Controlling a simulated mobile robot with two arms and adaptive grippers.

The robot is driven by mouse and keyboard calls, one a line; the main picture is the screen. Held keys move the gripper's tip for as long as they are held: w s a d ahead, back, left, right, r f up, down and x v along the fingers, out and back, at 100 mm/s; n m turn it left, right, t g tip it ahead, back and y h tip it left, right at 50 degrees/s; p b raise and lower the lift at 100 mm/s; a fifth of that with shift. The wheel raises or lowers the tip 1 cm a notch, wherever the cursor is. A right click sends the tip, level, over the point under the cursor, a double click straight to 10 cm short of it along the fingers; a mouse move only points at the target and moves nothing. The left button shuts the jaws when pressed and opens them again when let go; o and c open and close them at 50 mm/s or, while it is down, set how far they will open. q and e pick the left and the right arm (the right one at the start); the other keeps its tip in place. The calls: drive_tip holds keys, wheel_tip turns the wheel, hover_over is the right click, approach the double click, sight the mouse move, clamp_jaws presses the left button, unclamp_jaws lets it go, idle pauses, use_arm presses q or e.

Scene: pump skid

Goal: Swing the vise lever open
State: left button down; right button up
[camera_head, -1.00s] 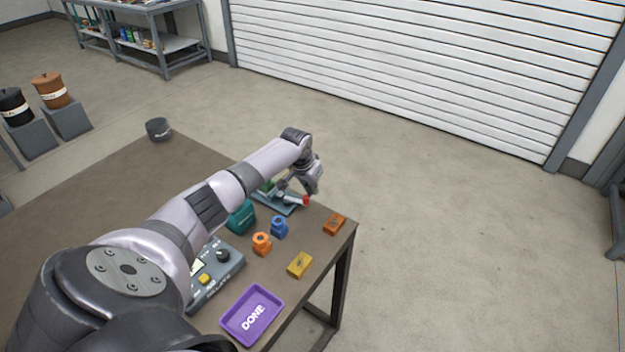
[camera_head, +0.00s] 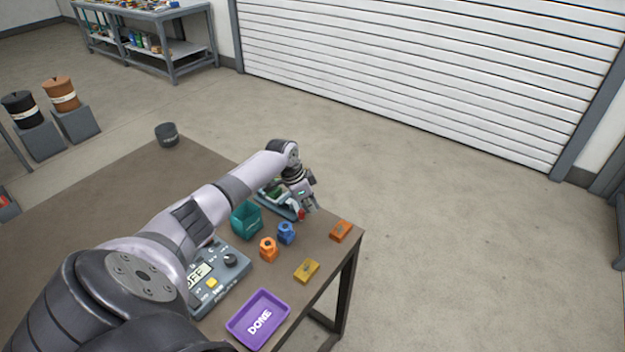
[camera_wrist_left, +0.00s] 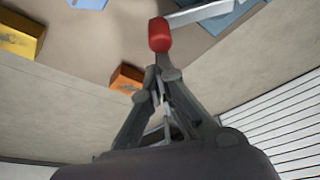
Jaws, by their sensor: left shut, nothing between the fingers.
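The vise (camera_head: 277,203) stands near the far right edge of the table, blue-grey and partly hidden behind my arm and gripper. Its lever ends in a red knob (camera_head: 301,215) on the side toward the table edge. In the left wrist view, the silver lever bar (camera_wrist_left: 205,11) runs from the red knob (camera_wrist_left: 159,36) to the upper right. My left gripper (camera_head: 306,208) is shut and empty, its fingertips right at the knob. In the left wrist view the fingertips (camera_wrist_left: 161,72) are just below the knob; whether they touch it I cannot tell. My right gripper is not in view.
Near the vise are a teal bin (camera_head: 246,220), a blue part (camera_head: 286,233), an orange part (camera_head: 268,249), an orange block (camera_head: 340,231) and a yellow block (camera_head: 306,271). A control box (camera_head: 222,277) and purple DONE tray (camera_head: 258,319) are closer. Floor beyond the table is clear.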

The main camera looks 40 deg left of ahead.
use_arm(q)
drive_tip(key=shift+s, duration=0.1)
idle(0.5)
drive_tip(key=shift+a+r, duration=0.1)
drive_tip(key=shift+r, duration=0.05)
drive_tip(key=v, duration=1.1)
drive_tip(key=shift+s+r, duration=0.2)
drive_tip(key=shift+r, duration=0.1)
